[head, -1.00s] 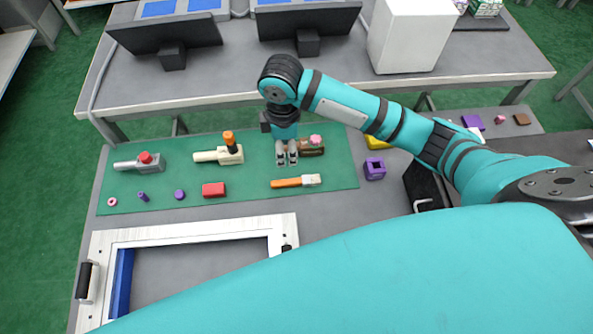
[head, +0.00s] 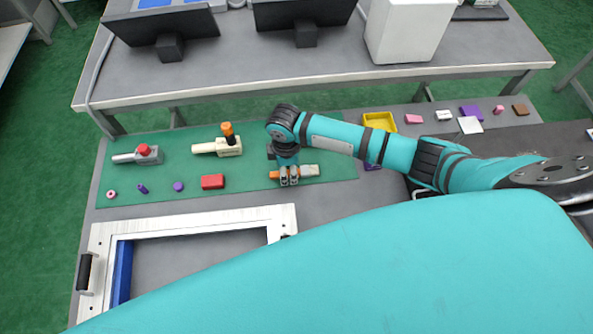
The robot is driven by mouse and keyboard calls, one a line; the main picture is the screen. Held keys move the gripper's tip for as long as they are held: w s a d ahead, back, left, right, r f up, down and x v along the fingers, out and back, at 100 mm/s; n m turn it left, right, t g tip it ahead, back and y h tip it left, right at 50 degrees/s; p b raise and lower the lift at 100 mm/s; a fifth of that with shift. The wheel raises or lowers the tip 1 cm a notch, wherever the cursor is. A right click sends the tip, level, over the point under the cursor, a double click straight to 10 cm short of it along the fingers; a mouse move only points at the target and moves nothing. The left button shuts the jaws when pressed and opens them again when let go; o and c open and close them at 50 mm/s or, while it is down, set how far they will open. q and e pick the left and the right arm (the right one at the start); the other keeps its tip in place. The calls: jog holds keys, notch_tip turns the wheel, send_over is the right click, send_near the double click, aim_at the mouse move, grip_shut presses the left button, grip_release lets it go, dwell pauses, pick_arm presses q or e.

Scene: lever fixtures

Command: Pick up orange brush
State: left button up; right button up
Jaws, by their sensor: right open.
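The orange brush (head: 308,171) lies on the green mat (head: 230,198) near its right end. Its orange handle points left and its pale head points right. My right gripper (head: 289,182) points down over the middle of the brush, where the handle meets the head, and covers that part. It is open, with its fingertips at the brush; I cannot tell whether they touch it. My left gripper is not in view.
On the mat are a grey lever fixture with a red knob (head: 144,150), a beige one with an orange handle (head: 228,130), a red block (head: 212,181) and small purple pieces. A yellow tray (head: 379,121) stands right of the mat. A white frame (head: 190,223) lies in front.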

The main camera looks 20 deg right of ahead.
aim_at(288, 172)
jog(key=shift+f, duration=0.5)
grip_shut()
notch_tip(288, 172, up, 10)
jog(key=c, duration=0.6)
grip_release()
jog(key=shift+c, duration=0.2)
grip_shut()
